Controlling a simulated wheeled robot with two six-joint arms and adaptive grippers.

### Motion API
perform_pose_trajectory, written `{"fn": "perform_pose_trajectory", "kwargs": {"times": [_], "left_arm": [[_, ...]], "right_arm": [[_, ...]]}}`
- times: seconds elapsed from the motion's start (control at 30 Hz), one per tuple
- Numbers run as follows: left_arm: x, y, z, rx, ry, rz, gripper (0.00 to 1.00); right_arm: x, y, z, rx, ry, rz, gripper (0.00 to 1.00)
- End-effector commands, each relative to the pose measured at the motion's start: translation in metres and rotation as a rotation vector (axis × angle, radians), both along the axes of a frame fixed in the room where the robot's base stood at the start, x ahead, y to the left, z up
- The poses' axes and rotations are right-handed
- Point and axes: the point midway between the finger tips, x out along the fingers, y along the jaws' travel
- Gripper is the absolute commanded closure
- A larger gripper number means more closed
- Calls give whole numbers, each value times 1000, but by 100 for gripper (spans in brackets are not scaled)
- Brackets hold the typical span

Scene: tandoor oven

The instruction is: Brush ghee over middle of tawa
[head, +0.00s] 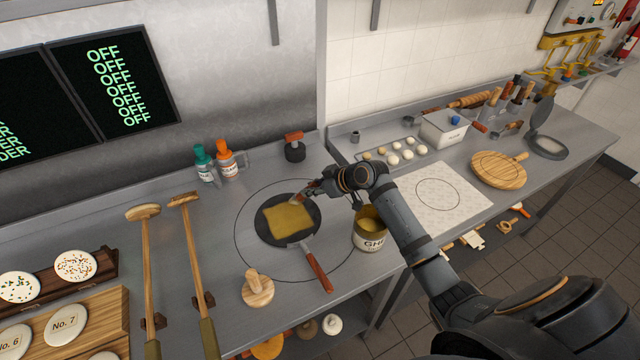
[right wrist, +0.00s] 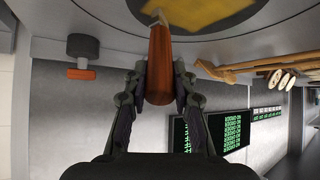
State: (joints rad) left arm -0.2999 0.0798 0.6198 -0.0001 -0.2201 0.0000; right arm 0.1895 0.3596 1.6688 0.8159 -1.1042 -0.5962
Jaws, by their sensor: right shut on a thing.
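The dark round tawa (head: 273,234) lies on the counter inside a drawn circle, its brown handle (head: 318,272) toward the front. A yellow, roughly square patch of ghee (head: 288,219) covers its middle. My right gripper (head: 318,191) is at the tawa's upper right edge, shut on the brush. The brush's reddish-brown handle (right wrist: 160,65) sits between the fingers in the right wrist view. Its head points toward the yellow patch; I cannot tell whether it touches. The ghee tin (head: 370,238) stands open to the right of the tawa. My left gripper is not in view.
A wooden press (head: 257,289) stands in front of the tawa. Green (head: 204,163) and orange (head: 228,160) bottles and a black weight-like object (head: 294,148) stand behind it. Two long wooden tools (head: 190,240) lie to the left. A floured board (head: 440,195) lies right.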

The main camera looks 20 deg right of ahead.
Motion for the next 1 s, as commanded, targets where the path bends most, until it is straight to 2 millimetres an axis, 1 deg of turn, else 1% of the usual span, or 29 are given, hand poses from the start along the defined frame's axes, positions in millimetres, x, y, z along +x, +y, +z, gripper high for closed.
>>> {"fn": "perform_pose_trajectory", "kwargs": {"times": [0.03, 0.1, 0.2, 0.47, 0.57, 0.83, 1.0], "left_arm": [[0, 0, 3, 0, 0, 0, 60], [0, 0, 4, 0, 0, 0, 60], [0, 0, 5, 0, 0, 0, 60], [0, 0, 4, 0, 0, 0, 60], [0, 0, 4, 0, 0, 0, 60], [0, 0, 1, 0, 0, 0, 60], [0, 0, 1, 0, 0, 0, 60]], "right_arm": [[-1, 7, 0, 4, 3, 1, 100], [-1, 13, 0, 4, 4, 1, 100], [-1, 17, 0, 2, 2, 0, 100], [-1, 18, -1, 0, 2, 0, 100], [-1, 16, -1, -1, 2, 0, 100], [0, -6, -1, -3, 2, 0, 100], [0, -8, -1, -1, 1, 0, 100]]}}
